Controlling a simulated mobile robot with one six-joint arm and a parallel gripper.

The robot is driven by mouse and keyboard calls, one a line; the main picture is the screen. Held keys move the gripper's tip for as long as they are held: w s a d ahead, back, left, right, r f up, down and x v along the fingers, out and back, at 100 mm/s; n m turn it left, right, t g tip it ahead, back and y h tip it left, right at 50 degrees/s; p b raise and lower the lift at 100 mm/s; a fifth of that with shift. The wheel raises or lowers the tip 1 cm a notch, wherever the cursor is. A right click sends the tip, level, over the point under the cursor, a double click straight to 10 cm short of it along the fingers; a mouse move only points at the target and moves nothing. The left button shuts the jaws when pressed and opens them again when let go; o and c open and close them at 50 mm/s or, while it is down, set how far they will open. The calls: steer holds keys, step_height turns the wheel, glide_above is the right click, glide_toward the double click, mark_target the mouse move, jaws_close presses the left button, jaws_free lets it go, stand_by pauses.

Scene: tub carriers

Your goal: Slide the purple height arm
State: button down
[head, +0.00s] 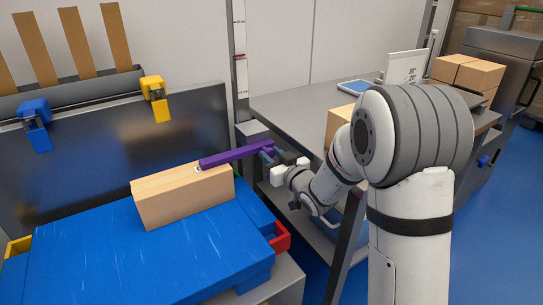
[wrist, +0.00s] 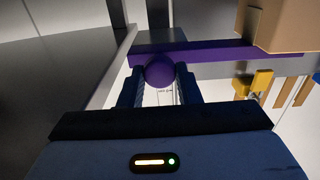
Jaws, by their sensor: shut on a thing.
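The purple height arm (head: 235,156) is a bar reaching left from an upright post; its far end lies over a tan cardboard box (head: 187,197). In the wrist view the purple bar (wrist: 220,51) runs across the top, and its round purple knob (wrist: 159,70) sits between the two fingers. My gripper (wrist: 160,88) is shut on this knob. In the head view my gripper (head: 272,160) is at the right end of the bar, and its fingers are partly hidden there. The box also shows in the wrist view (wrist: 285,22).
The box stands on a blue tub lid (head: 100,255) with a red clip (head: 281,238) at its right. A steel machine with blue (head: 35,118) and yellow (head: 155,92) clamps stands behind. A grey table (head: 300,110) is right of the post (head: 240,60).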

steer(key=c, duration=1.1)
jaws_free()
steer(key=p+v, duration=0.2)
steer(key=v, duration=0.6)
